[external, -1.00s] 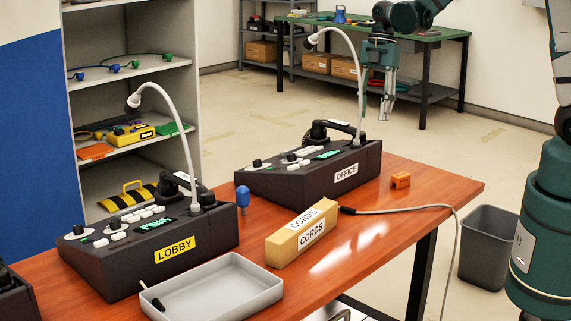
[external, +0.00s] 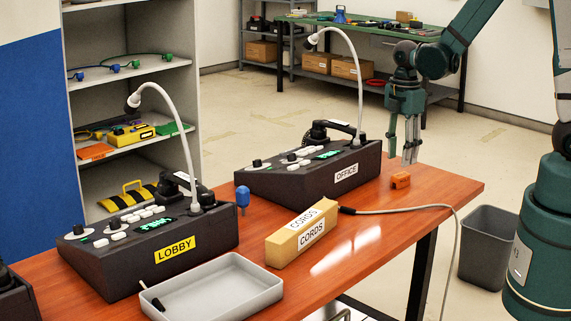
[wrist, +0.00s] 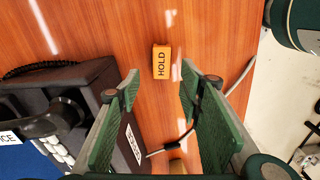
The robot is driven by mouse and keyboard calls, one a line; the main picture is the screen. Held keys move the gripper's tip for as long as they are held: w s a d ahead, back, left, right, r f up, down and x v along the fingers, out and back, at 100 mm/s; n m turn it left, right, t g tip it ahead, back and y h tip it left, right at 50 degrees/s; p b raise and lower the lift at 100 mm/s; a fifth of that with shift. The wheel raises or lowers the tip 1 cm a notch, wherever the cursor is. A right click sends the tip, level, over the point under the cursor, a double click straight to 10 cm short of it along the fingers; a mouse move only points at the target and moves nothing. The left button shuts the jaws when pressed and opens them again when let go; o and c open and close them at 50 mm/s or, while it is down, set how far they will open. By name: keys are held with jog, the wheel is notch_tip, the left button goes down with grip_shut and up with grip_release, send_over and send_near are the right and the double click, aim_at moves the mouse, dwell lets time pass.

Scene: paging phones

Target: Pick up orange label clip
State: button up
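The orange label clip (external: 400,180) is a small block on the wooden table, to the right of the OFFICE phone console. In the wrist view the clip (wrist: 161,62) shows its face marked HOLD, ahead of and between my fingertips. My gripper (external: 402,158) is above the table, just behind and over the clip, pointing down. Its green fingers (wrist: 158,80) are spread apart with nothing between them in the wrist view. The clip rests on the table and looks apart from the fingers.
The OFFICE console (external: 315,172) with its gooseneck microphone stands close to the left of my gripper. A box marked CORDS (external: 302,232), a cable (external: 410,208), a grey tray (external: 215,287) and the LOBBY console (external: 150,245) lie nearer. The table is bare around the clip.

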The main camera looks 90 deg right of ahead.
aim_at(401, 175)
jog(key=shift+f+b, duration=0.35)
jog(key=shift+f, duration=0.95)
jog(key=f, duration=0.1)
jog(key=f+b, duration=0.1)
jog(key=f, duration=0.1)
jog(key=shift+s+d+f, duration=0.1)
jog(key=shift+s+f, duration=0.05)
jog(key=shift+s, duration=0.25)
jog(key=shift+f+b, duration=0.4)
jog(key=shift+f, duration=0.55)
jog(key=shift+c, duration=0.7)
jog(key=c, duration=0.7)
